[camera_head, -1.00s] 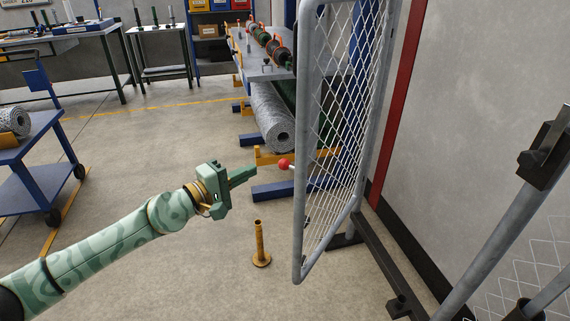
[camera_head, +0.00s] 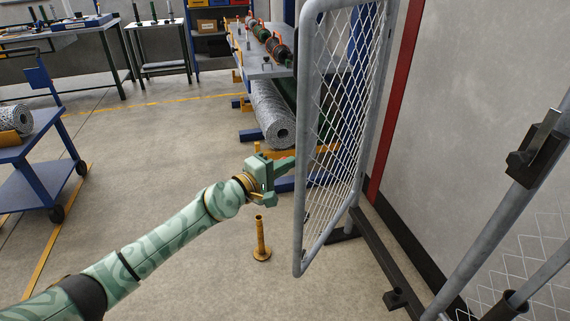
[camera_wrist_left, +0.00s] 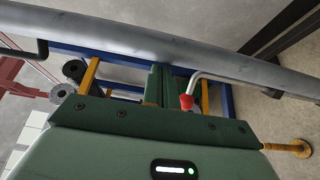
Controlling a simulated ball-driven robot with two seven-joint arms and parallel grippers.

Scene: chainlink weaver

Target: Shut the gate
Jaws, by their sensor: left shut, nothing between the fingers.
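The gate (camera_head: 301,215), a grey tube frame with wire mesh, stands open and upright right of centre in the head view. Its near tube (camera_wrist_left: 120,38) crosses the top of the left wrist view. A bent lever with a red knob (camera_wrist_left: 186,102) comes off that tube; the gripper hides the knob in the head view. My left gripper (camera_head: 284,166) is shut and empty at the gate's free edge, its fingers (camera_wrist_left: 159,84) beside the knob, pointing to the tube. I cannot tell whether they touch. A black catch (camera_head: 535,148) sits on the post at right. My right gripper is not in view.
A yellow floor stop (camera_head: 261,240) stands below my left gripper. A roll of mesh (camera_head: 272,115) lies on a rack behind. A blue cart (camera_head: 40,150) stands at left. A dark floor rail (camera_head: 385,255) runs right of the gate. The floor at centre left is clear.

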